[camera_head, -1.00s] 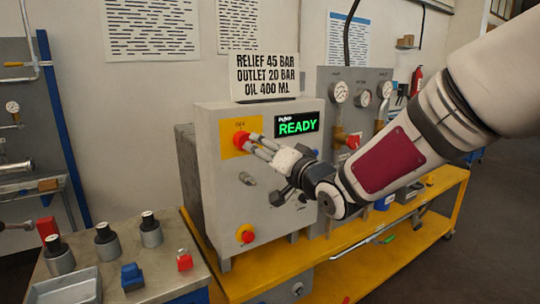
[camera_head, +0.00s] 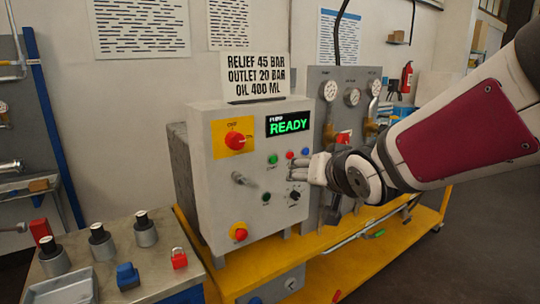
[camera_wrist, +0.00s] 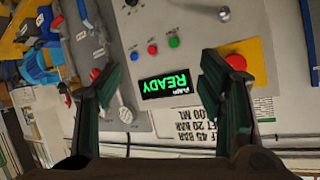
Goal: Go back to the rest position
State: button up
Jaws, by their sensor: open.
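My gripper (camera_head: 297,167) is in front of the right part of the grey control box (camera_head: 220,200) in the head view, partly seen side-on. In the wrist view my gripper (camera_wrist: 160,78) shows two dark fingers spread wide with nothing between them. The green READY display (camera_wrist: 168,84) appears between the fingers, rotated in that view. I cannot judge the exact distance from the fingertips to the panel.
A yellow bench (camera_head: 270,275) carries the box and a gauge panel (camera_head: 345,90). At lower left, a side table (camera_head: 175,290) holds several cylinders, a blue block (camera_head: 128,276), a red padlock (camera_head: 179,258) and a grey tray (camera_head: 65,290). Open floor lies at right.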

jog(key=s+d+f+g+h+p, duration=0.1)
jog(key=s+d+g, duration=0.1)
jog(key=s, duration=0.8)
jog(key=s+d+g+p, duration=0.1)
jog(key=s+d+g, duration=0.2)
jog(key=s, duration=0.8)
jog(key=s+d+f+g+h+p, duration=0.1)
jog(key=s+d+g, duration=0.2)
jog(key=s, duration=0.8)
jog(key=shift+d+f+n+h, duration=0.3)
jog(key=shift+d+n, duration=0.1)
jog(key=shift+d, duration=0.85)
jog(key=shift+w, duration=0.1)
